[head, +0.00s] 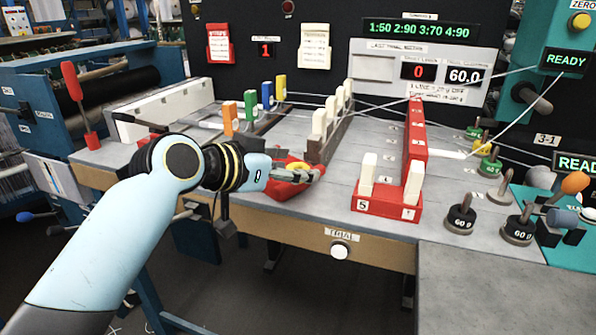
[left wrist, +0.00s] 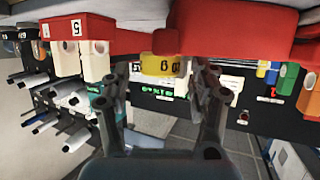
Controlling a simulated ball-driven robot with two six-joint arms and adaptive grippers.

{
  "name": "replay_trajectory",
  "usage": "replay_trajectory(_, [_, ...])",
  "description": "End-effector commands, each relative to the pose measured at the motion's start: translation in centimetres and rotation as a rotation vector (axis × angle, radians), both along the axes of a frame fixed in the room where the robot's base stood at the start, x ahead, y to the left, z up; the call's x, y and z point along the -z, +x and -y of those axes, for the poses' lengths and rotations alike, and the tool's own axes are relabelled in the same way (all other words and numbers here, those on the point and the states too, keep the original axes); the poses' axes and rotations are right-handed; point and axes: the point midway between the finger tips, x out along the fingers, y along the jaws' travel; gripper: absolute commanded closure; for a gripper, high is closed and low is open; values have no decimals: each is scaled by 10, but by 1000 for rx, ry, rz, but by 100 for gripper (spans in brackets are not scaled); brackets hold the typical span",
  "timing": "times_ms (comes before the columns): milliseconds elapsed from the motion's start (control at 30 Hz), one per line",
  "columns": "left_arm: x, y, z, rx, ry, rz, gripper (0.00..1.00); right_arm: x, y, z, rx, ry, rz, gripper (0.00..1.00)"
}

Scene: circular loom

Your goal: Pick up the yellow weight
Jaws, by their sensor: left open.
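A yellow block with dark marks (left wrist: 163,64) shows between the two fingers of my left gripper (left wrist: 170,75) in the left wrist view, which is upside down. A red piece (left wrist: 225,35) lies right against it. In the head view my left gripper (head: 312,172) is over the front edge of the table, at this red piece (head: 282,188), and a bit of yellow (head: 298,165) shows there, mostly hidden. The fingers are open; I cannot tell whether they touch the block. Another yellow piece, a weight with a peg (head: 487,147), stands on the right of the table. My right gripper is not in view.
A red tray with white pegs (head: 390,207) stands right of the gripper. Black weights (head: 461,219) and green ones (head: 490,166) stand further right. Coloured levers (head: 250,103) and white posts (head: 320,125) rise behind. The grey tabletop (head: 345,165) between posts and tray is mostly clear.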

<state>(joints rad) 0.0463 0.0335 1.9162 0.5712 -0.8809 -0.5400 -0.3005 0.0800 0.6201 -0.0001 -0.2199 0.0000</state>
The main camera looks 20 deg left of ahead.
Motion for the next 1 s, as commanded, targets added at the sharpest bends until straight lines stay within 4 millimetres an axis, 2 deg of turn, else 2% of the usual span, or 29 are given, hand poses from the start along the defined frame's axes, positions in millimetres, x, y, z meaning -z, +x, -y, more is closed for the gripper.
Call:
replay_trajectory(133, [6, 13, 7, -2, -2, 0, 39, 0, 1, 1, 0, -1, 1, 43])
replay_trajectory(367, [7, 15, 7, -1, 0, 0, 39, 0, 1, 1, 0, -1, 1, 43])
replay_trajectory(700, [7, 14, 7, -1, 0, 0, 82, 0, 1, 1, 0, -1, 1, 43])
replay_trajectory(1000, [6, 15, 7, -1, 0, 0, 83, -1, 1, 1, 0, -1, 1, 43])
